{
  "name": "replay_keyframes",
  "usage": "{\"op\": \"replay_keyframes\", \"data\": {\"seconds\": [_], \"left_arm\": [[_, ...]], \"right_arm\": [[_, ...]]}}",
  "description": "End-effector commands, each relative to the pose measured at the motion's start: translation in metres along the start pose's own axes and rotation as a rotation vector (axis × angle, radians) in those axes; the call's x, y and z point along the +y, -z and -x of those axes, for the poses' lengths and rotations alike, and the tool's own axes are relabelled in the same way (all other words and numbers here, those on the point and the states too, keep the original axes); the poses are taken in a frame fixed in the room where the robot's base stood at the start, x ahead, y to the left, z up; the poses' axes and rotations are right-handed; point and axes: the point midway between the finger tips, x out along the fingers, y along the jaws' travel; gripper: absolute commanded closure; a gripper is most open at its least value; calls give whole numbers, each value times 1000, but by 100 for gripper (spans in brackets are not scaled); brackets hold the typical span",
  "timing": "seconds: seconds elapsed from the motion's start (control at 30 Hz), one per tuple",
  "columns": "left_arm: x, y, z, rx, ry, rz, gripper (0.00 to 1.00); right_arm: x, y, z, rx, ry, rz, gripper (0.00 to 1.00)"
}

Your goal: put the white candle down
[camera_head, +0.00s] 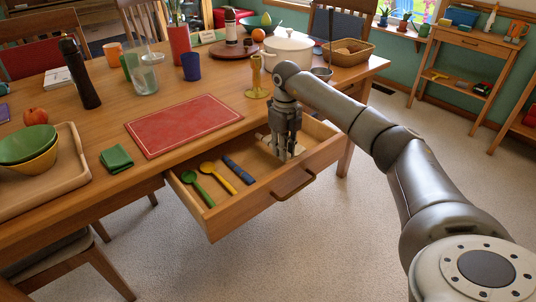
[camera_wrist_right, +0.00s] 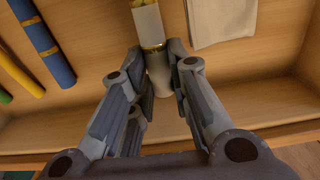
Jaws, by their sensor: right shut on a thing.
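My right gripper (camera_head: 283,152) is down in the open table drawer (camera_head: 222,224), at its right part. In the wrist view the right gripper (camera_wrist_right: 165,72) is shut on the white candle (camera_wrist_right: 147,25), which has gold bands. The candle runs from between the fingers toward the top of that view, over the drawer floor. I cannot tell whether it touches the floor. In the head view the fingers hide most of it. My left gripper is not in view.
In the drawer a green spoon (camera_head: 198,188), a yellow spoon (camera_head: 219,177) and a blue rolled item (camera_head: 238,169) lie left of the gripper. A folded pale cloth (camera_wrist_right: 222,18) lies beside the candle. A brass candlestick (camera_head: 256,78) and red mat (camera_head: 184,124) are on the table.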

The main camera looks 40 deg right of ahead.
Motion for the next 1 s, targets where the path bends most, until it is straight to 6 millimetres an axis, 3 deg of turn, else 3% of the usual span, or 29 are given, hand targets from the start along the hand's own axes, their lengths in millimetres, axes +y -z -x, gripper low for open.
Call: {"op": "replay_keyframes", "data": {"seconds": [0.03,0.2,0.4,0.77,0.87,1.0], "left_arm": [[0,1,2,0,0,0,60],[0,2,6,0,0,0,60],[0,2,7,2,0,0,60],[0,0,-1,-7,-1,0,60],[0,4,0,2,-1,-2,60],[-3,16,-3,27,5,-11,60]], "right_arm": [[-19,3,2,1,1,-9,100],[-67,10,2,-1,0,-7,100],[-100,15,1,-1,0,-2,100],[-116,18,0,-1,0,2,100],[-113,17,1,-1,1,19,100],[-93,14,7,0,2,127,100]]}}
